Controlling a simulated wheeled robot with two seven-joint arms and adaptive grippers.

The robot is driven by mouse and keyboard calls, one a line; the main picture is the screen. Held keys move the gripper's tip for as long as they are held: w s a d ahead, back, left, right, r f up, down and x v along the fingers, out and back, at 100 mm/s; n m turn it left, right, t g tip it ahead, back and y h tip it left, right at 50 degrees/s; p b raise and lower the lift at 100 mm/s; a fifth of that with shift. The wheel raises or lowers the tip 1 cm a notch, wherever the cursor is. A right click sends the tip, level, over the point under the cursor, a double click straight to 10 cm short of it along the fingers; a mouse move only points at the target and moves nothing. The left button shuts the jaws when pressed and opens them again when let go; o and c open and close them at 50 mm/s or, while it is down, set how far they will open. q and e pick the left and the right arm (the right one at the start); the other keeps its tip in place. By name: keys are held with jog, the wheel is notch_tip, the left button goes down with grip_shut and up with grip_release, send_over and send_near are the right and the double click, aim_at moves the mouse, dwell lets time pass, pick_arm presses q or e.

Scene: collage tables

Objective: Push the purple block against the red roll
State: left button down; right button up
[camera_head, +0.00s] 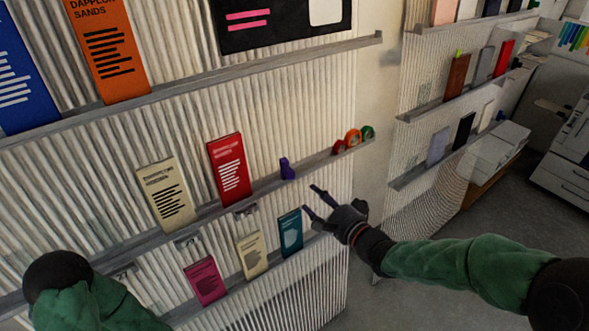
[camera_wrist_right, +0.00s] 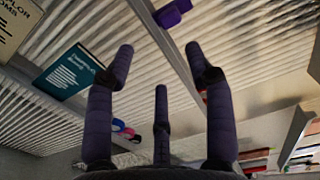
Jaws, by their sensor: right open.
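The purple block (camera_head: 287,169) stands on the middle shelf of the ribbed wall, right of a red booklet. It also shows at the top of the right wrist view (camera_wrist_right: 172,13). The red roll (camera_head: 339,146) is on the same shelf, further right, with a clear gap between it and the block. In the wrist view, a bit of red shows behind one finger. My right gripper (camera_head: 310,198) is open and empty, below the shelf and right of the block, touching neither. My left arm shows at the lower left, but its gripper is out of frame.
An orange roll (camera_head: 352,137) and a green roll (camera_head: 367,132) stand just right of the red one. A teal booklet (camera_head: 290,233) is on the lower shelf near my right gripper. Pink and blue rolls (camera_wrist_right: 123,129) show in the wrist view.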

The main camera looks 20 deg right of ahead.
aim_at(293, 176)
jog(key=x, duration=0.3)
jog(key=r+x, duration=0.1)
jog(key=x, duration=0.6)
jog(key=shift+w+r, duration=0.35)
grip_shut()
